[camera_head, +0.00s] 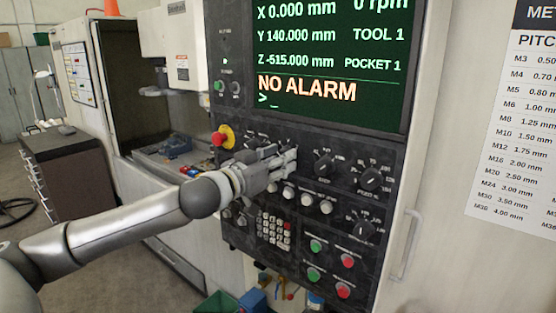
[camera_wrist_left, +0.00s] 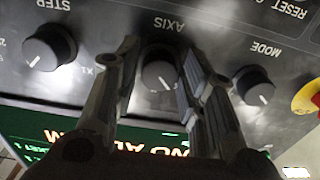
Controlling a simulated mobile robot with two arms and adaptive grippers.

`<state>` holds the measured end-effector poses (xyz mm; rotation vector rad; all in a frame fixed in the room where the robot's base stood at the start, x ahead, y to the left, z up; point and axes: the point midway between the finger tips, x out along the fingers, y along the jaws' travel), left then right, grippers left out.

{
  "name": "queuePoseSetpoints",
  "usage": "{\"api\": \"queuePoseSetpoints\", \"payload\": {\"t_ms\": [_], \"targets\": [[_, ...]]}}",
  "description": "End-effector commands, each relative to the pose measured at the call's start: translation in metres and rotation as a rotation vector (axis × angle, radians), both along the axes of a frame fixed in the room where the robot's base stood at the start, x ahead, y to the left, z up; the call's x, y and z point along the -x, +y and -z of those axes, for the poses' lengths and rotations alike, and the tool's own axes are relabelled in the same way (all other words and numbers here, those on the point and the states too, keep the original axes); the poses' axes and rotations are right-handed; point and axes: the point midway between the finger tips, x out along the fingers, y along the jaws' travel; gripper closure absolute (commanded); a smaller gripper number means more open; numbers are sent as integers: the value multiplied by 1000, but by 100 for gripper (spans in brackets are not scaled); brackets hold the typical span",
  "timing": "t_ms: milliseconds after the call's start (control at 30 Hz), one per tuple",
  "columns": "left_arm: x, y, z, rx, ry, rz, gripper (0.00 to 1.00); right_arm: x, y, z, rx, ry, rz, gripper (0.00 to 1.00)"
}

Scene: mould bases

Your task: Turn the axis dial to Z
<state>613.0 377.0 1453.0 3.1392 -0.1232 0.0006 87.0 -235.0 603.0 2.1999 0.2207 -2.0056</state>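The axis dial (camera_wrist_left: 159,72) is a round black knob on the dark control panel, under the upside-down AXIS label in the left wrist view. Its white mark points down and slightly right in that picture. My left gripper (camera_wrist_left: 160,58) has its fingers apart, one on each side of the dial; I cannot tell whether they touch it. In the head view my left gripper (camera_head: 281,163) is at the panel and hides the axis dial. The position letters around the dial are mostly hidden or unreadable. My right gripper is not in view.
The mode dial (camera_wrist_left: 255,86) and step dial (camera_wrist_left: 49,48) flank the axis dial. A red and yellow emergency button (camera_head: 222,137) sits at the panel's left, near my wrist. The screen (camera_head: 330,60) is above; white knobs (camera_head: 307,200) and a keypad (camera_head: 272,229) are below.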

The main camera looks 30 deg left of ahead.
Motion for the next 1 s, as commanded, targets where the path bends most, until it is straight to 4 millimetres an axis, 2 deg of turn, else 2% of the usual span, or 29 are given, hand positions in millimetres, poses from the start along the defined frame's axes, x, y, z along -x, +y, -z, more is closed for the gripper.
{"api": "queuePoseSetpoints", "payload": {"t_ms": [33, 200, 567, 1000], "targets": [[0, 0, 0, 0, 0, 0, 73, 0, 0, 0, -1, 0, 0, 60], [0, 0, 0, 0, 0, 0, 94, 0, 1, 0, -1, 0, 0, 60], [0, 0, 1, -62, -4, 0, 94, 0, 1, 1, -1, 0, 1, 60], [0, 1, 0, -412, -31, 0, 94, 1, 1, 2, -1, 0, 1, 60]]}}
